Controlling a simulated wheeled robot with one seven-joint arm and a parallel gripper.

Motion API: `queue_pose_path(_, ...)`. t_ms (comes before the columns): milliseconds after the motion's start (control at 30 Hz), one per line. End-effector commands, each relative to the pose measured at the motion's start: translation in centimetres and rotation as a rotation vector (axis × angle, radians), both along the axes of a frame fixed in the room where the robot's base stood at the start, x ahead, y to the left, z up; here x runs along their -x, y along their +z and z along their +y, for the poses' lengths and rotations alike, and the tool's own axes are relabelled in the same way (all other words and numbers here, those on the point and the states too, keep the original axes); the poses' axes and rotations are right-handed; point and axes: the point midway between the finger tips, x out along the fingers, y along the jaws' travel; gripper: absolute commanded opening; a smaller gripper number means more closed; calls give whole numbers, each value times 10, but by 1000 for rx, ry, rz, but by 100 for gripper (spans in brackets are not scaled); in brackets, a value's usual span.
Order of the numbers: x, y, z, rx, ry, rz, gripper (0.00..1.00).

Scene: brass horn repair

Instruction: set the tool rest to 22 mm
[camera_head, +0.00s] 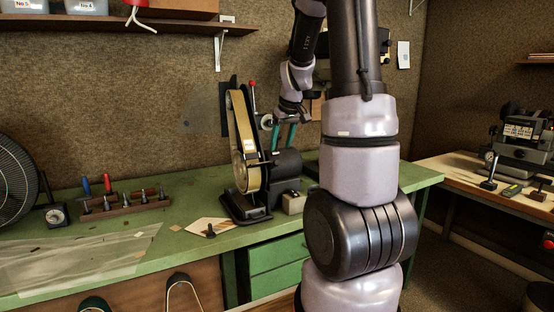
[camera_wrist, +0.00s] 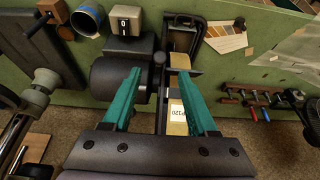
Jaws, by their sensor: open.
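The belt grinder (camera_head: 246,150) stands on the green bench, its tan belt tilted upright; the belt, with a P120 label, also shows in the wrist view (camera_wrist: 178,112). Its dark motor (camera_head: 286,165) is to the right and shows in the wrist view (camera_wrist: 118,78). My gripper (camera_head: 283,140) has teal fingers, spread apart and empty, above the motor and beside the belt; in the wrist view the fingertips (camera_wrist: 160,72) straddle a dark round knob and bracket.
A red-tipped lever (camera_head: 252,86) rises behind the belt. A sample card (camera_head: 205,228) and clear sheet (camera_head: 75,262) lie in front. A shelf (camera_head: 120,27) hangs above.

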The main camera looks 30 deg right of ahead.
Motion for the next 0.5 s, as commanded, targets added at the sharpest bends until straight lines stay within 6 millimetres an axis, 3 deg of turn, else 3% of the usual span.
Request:
queue_pose_path(200,-15,-39,0,-1,-3,3,59)
queue_pose_path(500,-25,-62,1,-1,-2,0,59)
